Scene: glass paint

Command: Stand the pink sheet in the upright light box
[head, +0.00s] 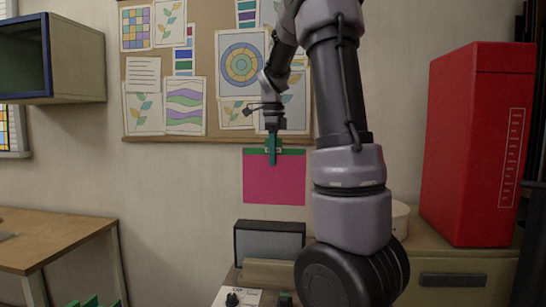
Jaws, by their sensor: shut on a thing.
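The pink sheet (257,182) hangs upright in the air with a green strip along its top edge. My gripper (272,152) is shut on the top middle of the sheet, with a green finger in front of it. The upright light box (269,244), a dark frame around a grey panel, stands on the surface below. The sheet is above the light box in the picture, with a gap between them. The depth between the two is hard to tell.
A red tank (468,150) and a round pale container (401,216) stand on the right cabinet (465,265). My arm covers part of the middle. A small control box (237,297) sits in front of the light box. A wooden table (50,242) is at left.

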